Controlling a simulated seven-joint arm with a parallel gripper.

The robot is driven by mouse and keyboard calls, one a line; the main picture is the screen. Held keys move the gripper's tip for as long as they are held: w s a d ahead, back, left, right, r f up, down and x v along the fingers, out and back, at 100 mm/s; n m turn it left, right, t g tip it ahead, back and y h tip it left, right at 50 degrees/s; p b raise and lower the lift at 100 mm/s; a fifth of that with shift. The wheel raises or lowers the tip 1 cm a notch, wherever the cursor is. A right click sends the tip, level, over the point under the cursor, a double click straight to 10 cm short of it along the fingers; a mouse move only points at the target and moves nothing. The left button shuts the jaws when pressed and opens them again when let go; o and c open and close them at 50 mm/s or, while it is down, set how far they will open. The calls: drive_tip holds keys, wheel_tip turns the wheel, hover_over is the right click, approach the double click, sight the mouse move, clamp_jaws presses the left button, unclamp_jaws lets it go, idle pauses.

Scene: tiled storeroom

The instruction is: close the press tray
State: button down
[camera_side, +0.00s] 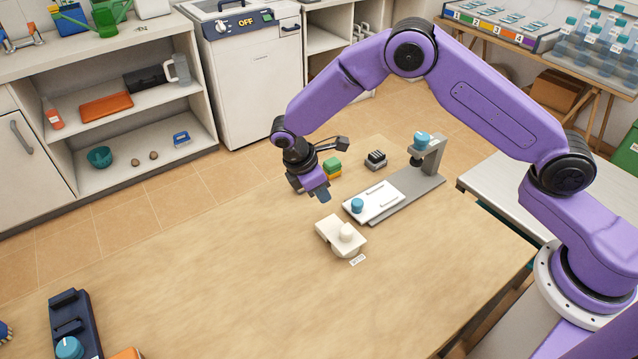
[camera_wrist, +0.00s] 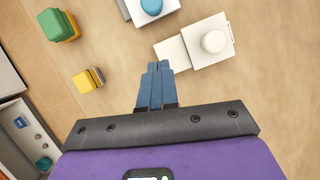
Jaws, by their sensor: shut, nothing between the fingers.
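The press (camera_side: 432,165) stands on the right part of the wooden table, with a long grey base and an upright carrying a blue knob. Its white tray (camera_side: 380,203) lies out along the base, away from the upright, with a blue knob (camera_side: 357,205) at its near left end. In the wrist view only part of the white tray and its blue knob (camera_wrist: 152,5) show at the top edge. My gripper (camera_side: 323,198) is shut and empty, above the table to the left of the tray and apart from it. Its blue fingers (camera_wrist: 155,72) are together in the wrist view.
A white box with a round knob (camera_side: 342,235) stands in front of the tray; it also shows in the wrist view (camera_wrist: 195,52). Green and yellow blocks (camera_side: 332,167) and a small dark-topped item (camera_side: 376,161) sit behind. The table's left middle is clear.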

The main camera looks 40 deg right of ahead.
drive_tip(key=x, duration=0.5)
drive_tip(key=shift+f, duration=0.1)
drive_tip(key=d, duration=0.3)
drive_tip(key=shift+s, duration=0.35)
drive_tip(key=shift+s+d, duration=0.1)
drive_tip(key=shift+d, duration=0.35)
